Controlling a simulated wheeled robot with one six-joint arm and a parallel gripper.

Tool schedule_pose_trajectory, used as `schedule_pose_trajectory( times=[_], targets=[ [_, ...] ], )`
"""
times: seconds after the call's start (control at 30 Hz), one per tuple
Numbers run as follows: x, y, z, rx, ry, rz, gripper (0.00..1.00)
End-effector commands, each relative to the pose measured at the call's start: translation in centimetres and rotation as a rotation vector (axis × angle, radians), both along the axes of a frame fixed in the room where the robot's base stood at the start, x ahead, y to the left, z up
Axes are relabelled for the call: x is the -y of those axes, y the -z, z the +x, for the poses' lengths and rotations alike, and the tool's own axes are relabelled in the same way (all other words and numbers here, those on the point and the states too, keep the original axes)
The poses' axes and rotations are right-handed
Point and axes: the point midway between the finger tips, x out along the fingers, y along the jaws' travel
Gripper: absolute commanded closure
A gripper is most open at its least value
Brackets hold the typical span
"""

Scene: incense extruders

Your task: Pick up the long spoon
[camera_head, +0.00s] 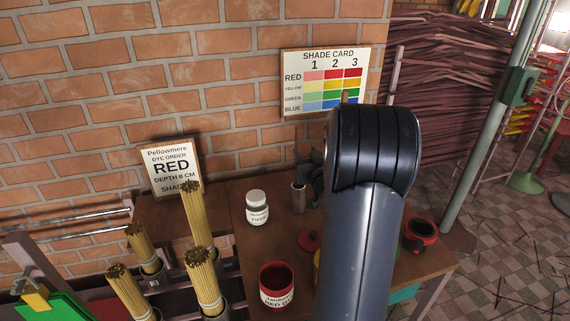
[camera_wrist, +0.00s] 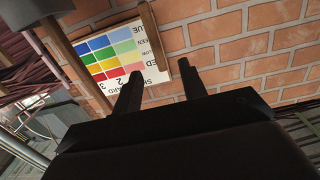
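I cannot clearly make out the long spoon. A narrow wooden tip (camera_head: 345,97) rises above my arm in front of the shade card in the head view. A brown strip (camera_wrist: 66,58) runs diagonally left of my fingers in the wrist view. I cannot tell if either is the spoon. My gripper (camera_wrist: 160,80) has its two dark fingers apart, with nothing between them. They point toward the wall. In the head view my arm link covers the middle right of the table, and dark parts beside it may be my gripper.
A grey metal cup (camera_head: 299,198), a white lidded jar (camera_head: 257,213), a red-filled pot (camera_head: 276,291) and a dark red-rimmed pot (camera_head: 420,232) stand on the wooden table (camera_head: 230,235). Bundled sticks (camera_head: 192,215) stand at left. The shade card (camera_head: 300,106) is on the brick wall.

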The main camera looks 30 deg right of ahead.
Motion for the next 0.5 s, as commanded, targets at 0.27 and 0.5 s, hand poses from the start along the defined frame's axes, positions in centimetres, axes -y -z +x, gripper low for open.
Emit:
schedule_pose_trajectory(
  times=[0.27,0.5],
  targets=[
    [1.1,0.0,2.6,0.028,-0.010,-0.004,0.60],
    [1.8,0.1,5.3,0.026,-0.009,-0.004,0.60]
  ],
)
